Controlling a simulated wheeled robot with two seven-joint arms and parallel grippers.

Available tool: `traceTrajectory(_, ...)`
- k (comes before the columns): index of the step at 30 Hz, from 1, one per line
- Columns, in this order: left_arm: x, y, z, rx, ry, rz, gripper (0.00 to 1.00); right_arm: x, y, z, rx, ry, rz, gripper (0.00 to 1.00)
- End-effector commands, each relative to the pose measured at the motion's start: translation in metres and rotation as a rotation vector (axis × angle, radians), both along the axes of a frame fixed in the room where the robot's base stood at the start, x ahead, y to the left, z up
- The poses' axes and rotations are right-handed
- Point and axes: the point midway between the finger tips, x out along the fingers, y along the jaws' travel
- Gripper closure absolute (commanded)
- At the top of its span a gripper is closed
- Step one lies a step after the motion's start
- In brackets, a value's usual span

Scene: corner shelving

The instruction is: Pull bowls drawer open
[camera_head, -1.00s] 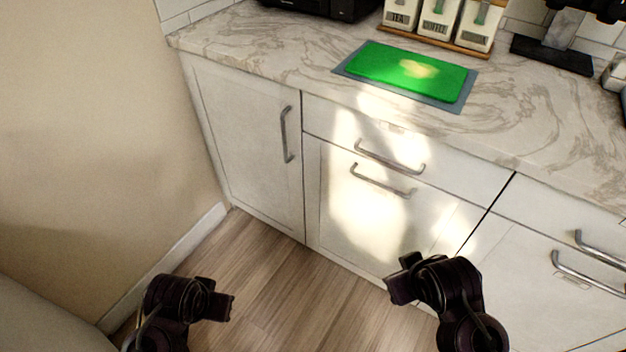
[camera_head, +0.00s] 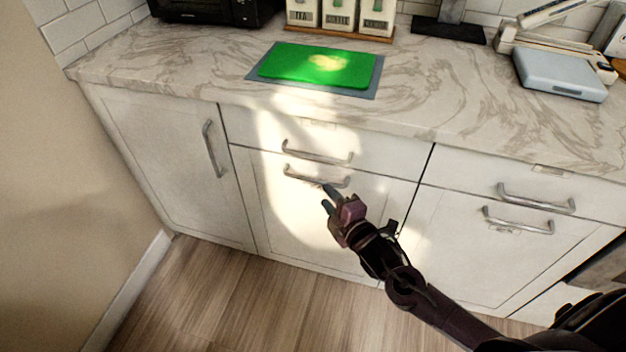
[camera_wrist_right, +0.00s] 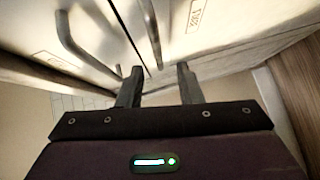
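The middle cabinet has a shallow white top drawer (camera_head: 385,150) and a taller white front (camera_head: 290,220) below it, both closed. I cannot read which is labelled bowls. The upper bar handle (camera_head: 315,154) also shows in the right wrist view (camera_wrist_right: 72,45). The lower bar handle (camera_head: 310,177) lies just below it and also shows in the right wrist view (camera_wrist_right: 152,38). My right gripper (camera_head: 328,192) is at the lower handle. In the right wrist view its fingers (camera_wrist_right: 159,83) are apart, with the lower handle's end between or just beyond the tips; contact is unclear. My left gripper is out of view.
A marble counter (camera_head: 180,70) overhangs the fronts, with a green board (camera_head: 320,66) on it. A cabinet door (camera_head: 165,160) is at the left, and another drawer handle (camera_head: 536,198) at the right. Wood floor (camera_head: 210,300) lies clear in front.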

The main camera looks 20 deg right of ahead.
Motion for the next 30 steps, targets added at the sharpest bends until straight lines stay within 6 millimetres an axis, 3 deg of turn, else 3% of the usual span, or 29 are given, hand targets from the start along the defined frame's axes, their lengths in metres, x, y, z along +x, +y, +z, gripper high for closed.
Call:
traceTrajectory(5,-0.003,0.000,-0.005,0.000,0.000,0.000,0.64,0.012,0.001,0.001,-0.025,-0.031,0.011,0.67)
traceTrajectory(18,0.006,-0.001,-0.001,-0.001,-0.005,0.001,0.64,0.072,0.013,-0.008,-0.023,-0.028,0.011,0.67)
traceTrajectory(29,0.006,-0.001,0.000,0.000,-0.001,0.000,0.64,0.077,0.014,-0.009,-0.023,-0.026,0.011,0.67)
traceTrajectory(30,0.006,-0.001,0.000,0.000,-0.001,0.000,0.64,0.077,0.014,-0.009,-0.022,-0.026,0.011,0.71)
